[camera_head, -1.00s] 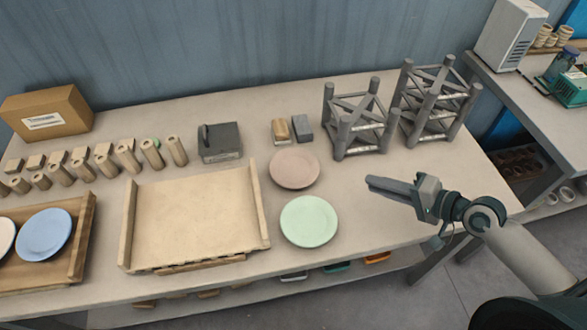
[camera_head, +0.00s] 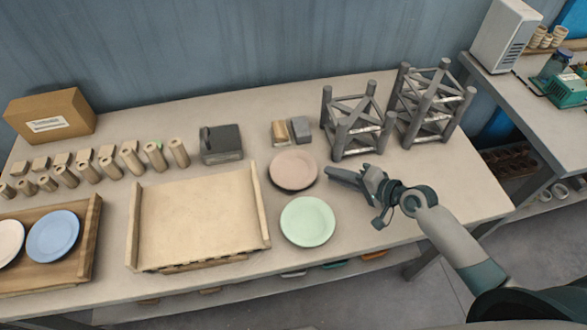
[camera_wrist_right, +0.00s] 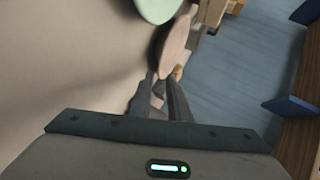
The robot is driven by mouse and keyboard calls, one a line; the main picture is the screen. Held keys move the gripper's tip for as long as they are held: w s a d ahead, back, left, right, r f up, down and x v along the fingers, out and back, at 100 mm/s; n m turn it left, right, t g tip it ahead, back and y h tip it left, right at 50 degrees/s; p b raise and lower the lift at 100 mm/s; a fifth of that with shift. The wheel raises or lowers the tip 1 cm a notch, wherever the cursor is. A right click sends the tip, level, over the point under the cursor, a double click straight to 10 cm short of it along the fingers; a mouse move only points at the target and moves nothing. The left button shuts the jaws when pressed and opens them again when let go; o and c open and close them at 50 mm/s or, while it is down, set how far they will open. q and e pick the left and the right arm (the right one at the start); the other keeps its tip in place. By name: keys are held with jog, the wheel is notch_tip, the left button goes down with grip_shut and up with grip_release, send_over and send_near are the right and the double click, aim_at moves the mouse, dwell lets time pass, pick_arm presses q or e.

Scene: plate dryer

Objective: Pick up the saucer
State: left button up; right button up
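In the right wrist view, the pink saucer (camera_wrist_right: 174,45) shows beyond the fingertips and the green saucer (camera_wrist_right: 158,8) is at the top edge. My left gripper is out of view.
A wooden tray (camera_head: 200,215) with side walls stands left of the saucers. Two grey lattice racks (camera_head: 357,122) stand behind my right gripper. A small block pair and a dark box (camera_head: 221,145) lie behind. A blue saucer (camera_head: 53,236) sits on a board at far left.

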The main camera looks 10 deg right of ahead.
aim_at(320, 181)
jog(key=shift+w+a+f, duration=0.1)
dwell(0.3)
jog(key=shift+w+a+f+p, duration=0.1)
jog(key=shift+w+a+p, duration=0.1)
jog(key=shift+p, duration=0.1)
jog(key=x, duration=0.1)
jog(key=p+x, duration=0.1)
jog(key=x, duration=0.1)
jog(key=shift+a+f, duration=0.3)
jog(key=shift+a, duration=0.15)
jog(key=shift+w+a+f+p, duration=0.15)
jog(key=shift+w+f+p, duration=0.05)
jog(key=shift+f+p, duration=0.1)
jog(key=shift+r, duration=0.1)
grip_shut()
